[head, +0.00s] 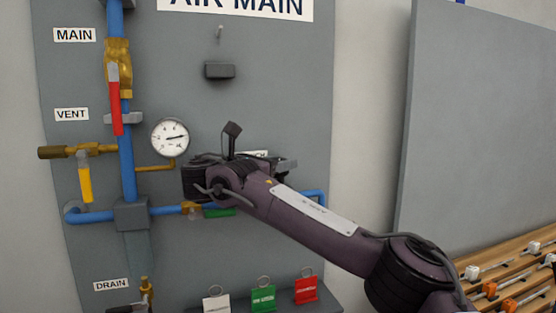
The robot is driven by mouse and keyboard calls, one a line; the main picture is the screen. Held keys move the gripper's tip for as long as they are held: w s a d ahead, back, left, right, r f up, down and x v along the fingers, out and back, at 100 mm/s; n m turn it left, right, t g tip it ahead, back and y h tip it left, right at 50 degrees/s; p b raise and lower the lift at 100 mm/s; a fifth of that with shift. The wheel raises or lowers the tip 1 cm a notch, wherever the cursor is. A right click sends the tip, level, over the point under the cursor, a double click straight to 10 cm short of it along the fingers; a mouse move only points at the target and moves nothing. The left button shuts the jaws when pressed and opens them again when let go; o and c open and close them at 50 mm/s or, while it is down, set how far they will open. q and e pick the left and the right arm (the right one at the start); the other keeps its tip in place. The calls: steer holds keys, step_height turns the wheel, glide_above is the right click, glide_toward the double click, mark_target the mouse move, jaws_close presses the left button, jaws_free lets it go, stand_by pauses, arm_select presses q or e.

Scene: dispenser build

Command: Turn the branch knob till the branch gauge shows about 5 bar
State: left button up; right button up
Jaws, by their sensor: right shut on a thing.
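My right gripper (228,174) is at the grey panel, over the spot under the partly covered branch label (258,153). My own wrist hides its fingertips. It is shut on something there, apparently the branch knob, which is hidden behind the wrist. No gauge clearly marked as the branch gauge is visible. A round white gauge (170,137) left of the gripper joins the blue main pipe through a brass tube. Its needle points right and slightly up; its numbers are too small to read. My left gripper is not in view.
The grey panel (290,100) carries a red lever (115,100), a yellow lever (84,180) and a green handle (218,212) close under my wrist. White, green and red tags (264,297) hang below. A wooden rack (510,275) is at the lower right.

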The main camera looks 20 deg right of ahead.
steer(key=shift+d, duration=0.1)
steer(key=o, duration=0.7)
steer(key=shift+w+d, duration=0.1)
steer(key=shift+a+f, duration=0.1)
steer(key=shift+a, duration=0.15)
arm_select(q)
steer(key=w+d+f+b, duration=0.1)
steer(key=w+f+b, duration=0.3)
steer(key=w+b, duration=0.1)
steer(key=shift+b, duration=0.7)
arm_select(e)
steer(key=v, duration=0.7)
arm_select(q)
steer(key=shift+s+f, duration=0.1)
arm_select(e)
steer(key=shift+a, duration=0.1)
